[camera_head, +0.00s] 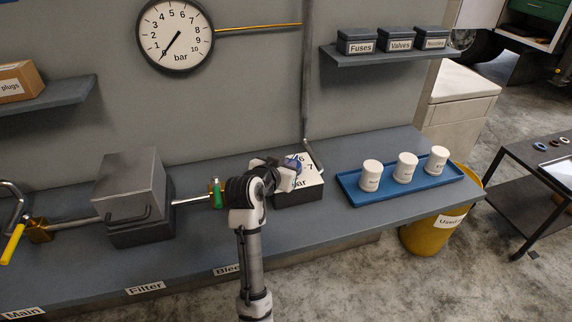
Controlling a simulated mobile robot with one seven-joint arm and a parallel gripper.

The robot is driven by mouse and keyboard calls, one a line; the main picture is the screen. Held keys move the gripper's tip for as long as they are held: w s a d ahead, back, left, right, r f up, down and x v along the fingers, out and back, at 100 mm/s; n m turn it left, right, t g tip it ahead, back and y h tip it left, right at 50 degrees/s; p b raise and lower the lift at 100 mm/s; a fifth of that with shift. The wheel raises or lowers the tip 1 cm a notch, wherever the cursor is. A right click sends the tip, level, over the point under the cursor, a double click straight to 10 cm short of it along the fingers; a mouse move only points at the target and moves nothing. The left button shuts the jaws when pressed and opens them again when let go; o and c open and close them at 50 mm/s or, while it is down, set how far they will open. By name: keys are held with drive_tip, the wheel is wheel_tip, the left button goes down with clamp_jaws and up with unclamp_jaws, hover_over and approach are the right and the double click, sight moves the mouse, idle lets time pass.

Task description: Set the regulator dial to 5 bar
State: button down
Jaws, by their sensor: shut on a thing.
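The regulator (312,190) is a dark box with a white sloping dial face on the grey bench, right of the picture's middle. The numbers 6 and 7 and part of the word bar show on its face. My gripper (291,163) reaches over the face from the left and is shut on the dial's knob, a small bluish part at the face. My arm and gripper hide the knob's pointer and the lower numbers, so I cannot read the setting. The round wall gauge (188,28), marked 0 to 10 bar, has its needle pointing down-left, near 0.
A blue tray (354,194) with three white labelled cups stands right of the regulator. A grey filter box (130,186) and a green-handled valve (217,192) lie left of my arm. A thin pipe rises behind the regulator. A yellow bin (424,238) stands beyond the bench's right end.

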drive_tip(key=n+y, duration=0.1)
drive_tip(key=d+n+t+y+p, duration=0.1)
drive_tip(key=n+y, duration=0.1)
drive_tip(key=n+y+p, duration=0.1)
drive_tip(key=y, duration=0.1)
drive_tip(key=shift+s+d+r, duration=0.1)
drive_tip(key=shift+s+d, duration=0.1)
drive_tip(key=shift+d, duration=0.15)
drive_tip(key=shift+w+d+n+y+p, duration=0.1)
drive_tip(key=shift+d+n+y+p, duration=0.15)
drive_tip(key=shift+n+y, duration=0.85)
drive_tip(key=shift+d+n+y+p, duration=0.2)
drive_tip(key=shift+d+n+y, duration=0.05)
drive_tip(key=shift+n+y, duration=0.8)
drive_tip(key=c, duration=1.5)
unclamp_jaws()
drive_tip(key=b+v, duration=0.3)
drive_tip(key=v, duration=1)
drive_tip(key=shift+s+d+r, duration=0.2)
drive_tip(key=shift+s+d, duration=0.05)
drive_tip(key=shift+s, duration=0.05)
